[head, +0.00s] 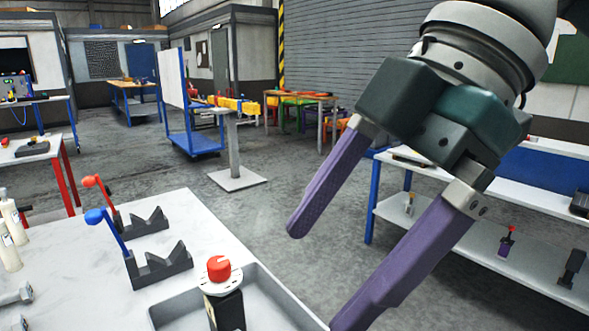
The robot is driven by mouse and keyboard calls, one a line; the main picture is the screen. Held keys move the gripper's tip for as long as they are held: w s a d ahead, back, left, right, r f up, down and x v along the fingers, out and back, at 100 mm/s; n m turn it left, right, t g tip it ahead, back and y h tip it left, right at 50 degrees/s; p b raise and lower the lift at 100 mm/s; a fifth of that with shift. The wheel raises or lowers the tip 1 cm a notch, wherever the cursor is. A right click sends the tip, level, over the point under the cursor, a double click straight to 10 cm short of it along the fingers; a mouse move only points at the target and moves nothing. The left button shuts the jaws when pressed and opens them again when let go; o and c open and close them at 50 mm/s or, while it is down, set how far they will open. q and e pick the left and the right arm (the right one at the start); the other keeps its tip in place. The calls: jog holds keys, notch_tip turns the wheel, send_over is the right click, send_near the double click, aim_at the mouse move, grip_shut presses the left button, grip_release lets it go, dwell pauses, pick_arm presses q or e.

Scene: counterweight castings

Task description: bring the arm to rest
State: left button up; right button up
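My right gripper (315,272) comes in from the upper right, close to the camera. Its two purple fingers are spread wide apart and nothing is between them. It hangs over the right side of the white table (190,215), near the grey tray (272,283) on that table; one fingertip is cut off by the bottom edge. My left gripper is not in view.
A black post with a red knob (219,268) stands at the tray. Two dark V-block fixtures (160,268) with blue and red levers stand on the table. White bottles (10,222) are at the left edge. A shelved bench (470,255) stands right; open floor lies between.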

jog(key=w+d+r+m+t+y+p, duration=0.1)
jog(key=w+d+m+t+y+p, duration=0.1)
jog(key=w+d+m+y+p, duration=0.45)
jog(key=w+d+f+m+t+h+b, duration=0.1)
jog(key=d+f+m+h+b, duration=0.1)
jog(key=d+f+m+h, duration=0.4)
jog(key=w+d+f+m+t+h+b, duration=0.1)
jog(key=d+f+m+h, duration=0.25)
jog(key=d, duration=0.45)
jog(key=d+m+h, duration=0.6)
jog(key=d+h, duration=0.2)
jog(key=d, duration=0.4)
jog(key=s+a+f+n+y, duration=0.2)
jog(key=s+a+f, duration=0.4)
jog(key=s+a, duration=0.45)
jog(key=s+a+r+y, duration=0.1)
jog(key=s+a, duration=0.2)
jog(key=s, duration=0.4)
jog(key=s+a+r+y, duration=0.1)
jog(key=s+a+y, duration=0.15)
jog(key=s, duration=0.35)
notch_tip(320, 180, up, 39)
jog(key=p, duration=3.8)
jog(key=shift+s+a+f+h, duration=0.15)
jog(key=shift+s+a+h, duration=0.2)
jog(key=shift+s+a, duration=0.05)
